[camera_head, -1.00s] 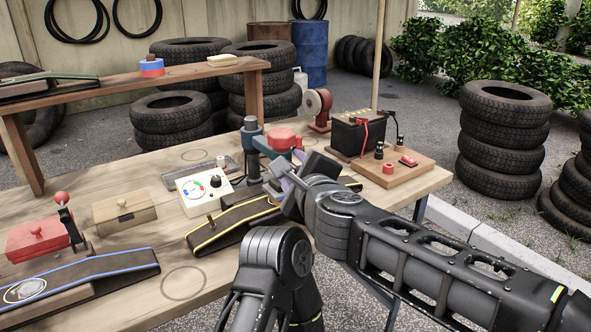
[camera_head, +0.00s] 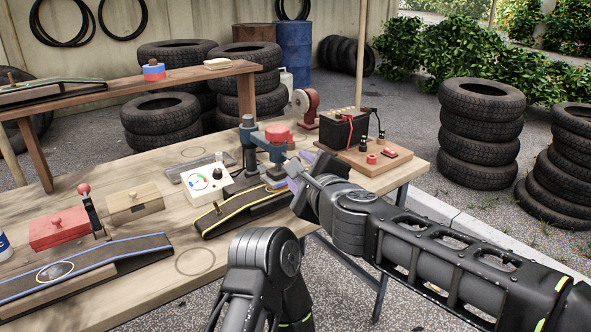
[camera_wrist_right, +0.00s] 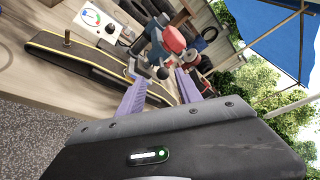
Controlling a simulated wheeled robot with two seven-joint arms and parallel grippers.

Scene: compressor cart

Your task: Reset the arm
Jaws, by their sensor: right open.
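My right arm reaches in from the right in the head view. Its gripper (camera_head: 294,175) hangs over the right part of the bench, just in front of a blue-grey post device with a red round top (camera_head: 278,134). In the right wrist view the two purple fingers (camera_wrist_right: 160,90) stand apart with nothing held between them. The red-topped device (camera_wrist_right: 172,42) shows beyond the fingertips there; whether they touch it I cannot tell. A dark joint of my other arm shows at the bottom centre of the head view; its gripper is out of view.
On the wooden bench (camera_head: 130,235) stand a gauge box (camera_head: 205,183), a yellow-edged ramp (camera_head: 240,210), a wooden box (camera_head: 135,205), a red box (camera_head: 58,230), a blue-edged ramp (camera_head: 90,265) and a battery (camera_head: 342,130). Tyre stacks (camera_head: 480,130) stand right. The bench's front centre is clear.

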